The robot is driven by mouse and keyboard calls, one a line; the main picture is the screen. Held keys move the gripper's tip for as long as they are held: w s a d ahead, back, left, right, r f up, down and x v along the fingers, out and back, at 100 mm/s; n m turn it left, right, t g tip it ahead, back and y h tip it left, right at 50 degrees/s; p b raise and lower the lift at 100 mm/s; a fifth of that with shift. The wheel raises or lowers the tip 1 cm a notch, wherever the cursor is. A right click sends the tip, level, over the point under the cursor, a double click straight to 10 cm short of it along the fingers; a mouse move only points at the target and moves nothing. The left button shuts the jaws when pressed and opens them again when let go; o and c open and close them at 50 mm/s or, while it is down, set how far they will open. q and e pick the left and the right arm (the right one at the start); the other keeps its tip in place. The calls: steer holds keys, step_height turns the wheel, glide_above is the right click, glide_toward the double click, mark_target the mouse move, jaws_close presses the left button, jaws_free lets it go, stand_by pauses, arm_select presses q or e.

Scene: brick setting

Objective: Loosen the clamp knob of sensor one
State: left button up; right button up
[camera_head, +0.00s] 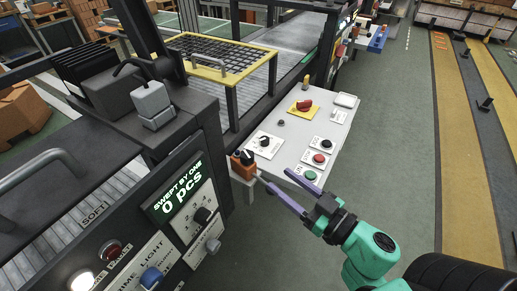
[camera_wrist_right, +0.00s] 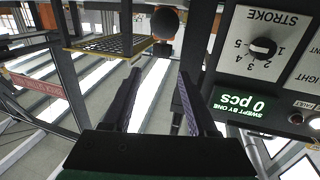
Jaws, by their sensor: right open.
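An orange block (camera_head: 242,169) with a black knob (camera_head: 247,157) on top sits at the right edge of the dark machine in the head view. No label naming sensor one is readable on it. My right gripper (camera_head: 276,177) is open, with its purple fingers pointing left toward the block, and nothing shows between them. In the right wrist view, the open fingers (camera_wrist_right: 160,73) point at a dark round knob (camera_wrist_right: 165,22) beyond the tips; I cannot tell if it is the same knob. A grey box (camera_head: 150,103) is mounted on the machine top. My left gripper is not in view.
The machine's front panel carries a lit counter display (camera_head: 176,194) reading 0 pcs and several knobs. A light control desk (camera_head: 287,155) with a red switch and push buttons stands just beyond the gripper. A yellow-framed mesh guard (camera_head: 236,75) rises behind.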

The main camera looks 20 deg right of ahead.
mark_target(252, 159)
steer(key=p+x, duration=0.3)
steer(key=x, duration=0.9)
steer(key=shift+w+a+r, duration=0.1)
steer(key=shift+a+r, duration=0.05)
steer(key=shift+a, duration=0.1)
steer(key=shift+w+a, duration=0.1)
steer(key=shift+a, duration=0.05)
jaws_close()
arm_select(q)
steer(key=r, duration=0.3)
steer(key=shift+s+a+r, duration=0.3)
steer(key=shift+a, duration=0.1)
